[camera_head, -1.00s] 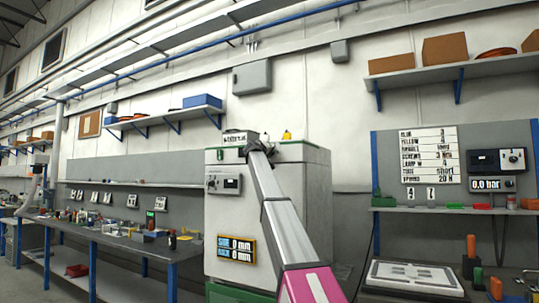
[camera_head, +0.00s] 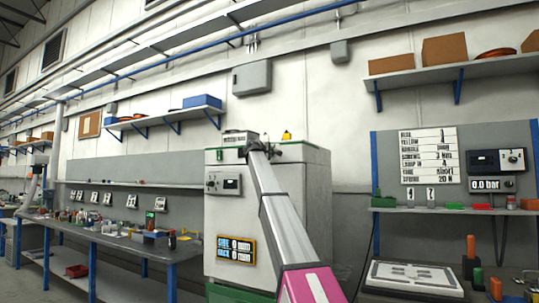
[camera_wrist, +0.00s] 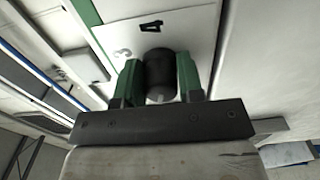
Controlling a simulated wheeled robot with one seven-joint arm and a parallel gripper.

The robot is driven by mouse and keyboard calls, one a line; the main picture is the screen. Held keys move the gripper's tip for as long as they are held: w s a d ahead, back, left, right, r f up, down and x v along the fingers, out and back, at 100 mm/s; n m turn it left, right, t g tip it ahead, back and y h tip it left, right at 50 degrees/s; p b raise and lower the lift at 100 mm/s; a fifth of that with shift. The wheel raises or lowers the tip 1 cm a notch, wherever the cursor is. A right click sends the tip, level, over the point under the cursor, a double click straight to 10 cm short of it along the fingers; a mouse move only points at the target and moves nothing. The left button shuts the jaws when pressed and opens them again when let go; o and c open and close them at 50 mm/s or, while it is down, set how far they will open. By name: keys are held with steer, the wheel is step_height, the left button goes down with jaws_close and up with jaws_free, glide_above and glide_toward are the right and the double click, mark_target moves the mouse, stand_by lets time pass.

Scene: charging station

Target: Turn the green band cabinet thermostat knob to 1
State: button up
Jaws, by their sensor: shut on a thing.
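The thermostat knob (camera_wrist: 160,72) is a dark, rounded cylinder in the wrist view. My gripper (camera_wrist: 160,84) has its two green fingers on either side of it, shut on it. Behind the knob is a white dial plate (camera_wrist: 185,32) with the digits 3 and 4 visible; the 4 is just above the knob and the 3 is to its left. I cannot tell which number the knob points to. In the head view, the pale cabinet (camera_head: 300,215) has a green band at its top, and my arm reaches to its top edge, where the knob is hidden.
The cabinet's front has a small control panel (camera_head: 223,181) and a display (camera_head: 236,249). A long workbench (camera_head: 130,242) with small items stands at left. At right are a board with a sign (camera_head: 428,155) and a bench with a white tray (camera_head: 414,277).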

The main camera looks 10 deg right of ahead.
steer(key=shift+n, duration=1.6)
steer(key=o, duration=0.9)
steer(key=shift+s+a, duration=0.1)
steer(key=v, duration=1)
steer(key=shift+s+a, duration=0.15)
steer(key=shift+s, duration=0.1)
